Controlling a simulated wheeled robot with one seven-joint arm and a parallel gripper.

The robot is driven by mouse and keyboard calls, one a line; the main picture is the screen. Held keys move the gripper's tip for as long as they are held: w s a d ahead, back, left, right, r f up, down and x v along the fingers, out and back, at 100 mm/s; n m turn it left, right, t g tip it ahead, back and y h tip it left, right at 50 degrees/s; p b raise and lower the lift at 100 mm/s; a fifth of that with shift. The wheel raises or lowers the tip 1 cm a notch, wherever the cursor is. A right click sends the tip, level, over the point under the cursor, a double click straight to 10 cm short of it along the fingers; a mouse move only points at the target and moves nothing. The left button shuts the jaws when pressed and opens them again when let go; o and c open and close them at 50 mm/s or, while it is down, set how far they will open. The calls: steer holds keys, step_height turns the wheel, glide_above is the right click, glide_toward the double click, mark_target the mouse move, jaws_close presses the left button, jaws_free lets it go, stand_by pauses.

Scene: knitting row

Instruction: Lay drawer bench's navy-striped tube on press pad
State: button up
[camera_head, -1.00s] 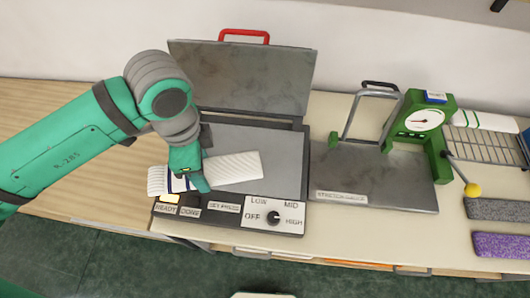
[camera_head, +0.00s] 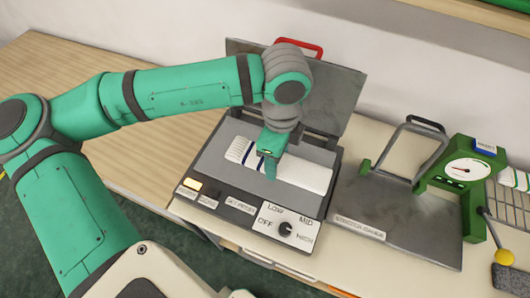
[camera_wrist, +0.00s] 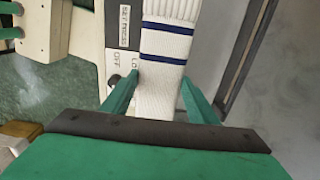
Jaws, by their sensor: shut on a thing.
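The navy-striped tube (camera_head: 302,173) is white and ribbed, with navy bands near its left end. It lies lengthwise over the grey press pad (camera_head: 215,158) of the open press. My gripper (camera_head: 271,166) is over the pad, shut on the tube near its striped part. In the wrist view the tube (camera_wrist: 165,75) runs between my two green fingers (camera_wrist: 158,97), and two navy bands show beyond them. Whether the tube's underside fully touches the pad cannot be told.
The press lid (camera_head: 318,92) stands open behind, with a red handle (camera_head: 298,46). The front panel has a dial (camera_head: 285,228) and a lit ready lamp (camera_head: 192,184). A green gauge stand (camera_head: 466,180) is to the right. Bare wooden bench (camera_head: 90,75) lies left.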

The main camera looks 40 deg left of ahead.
steer(key=w+a+f, duration=0.1)
steer(key=a+f, duration=0.1)
steer(key=w+a+f, duration=0.1)
steer(key=a+f, duration=0.1)
steer(key=a, duration=0.1)
steer(key=w+a+f, duration=0.2)
steer(key=a, duration=0.1)
steer(key=shift+f, duration=0.25)
steer(key=shift+w+a+f, duration=0.2)
steer(key=shift+a+f, duration=0.2)
steer(key=shift+f, duration=0.25)
steer(key=shift+w+a+f, duration=0.1)
steer(key=shift+a+f, duration=0.1)
steer(key=shift+f, duration=1.6)
steer(key=shift+f, duration=0.1)
steer(key=o, duration=1)
step_height(320, 180, up, 12)
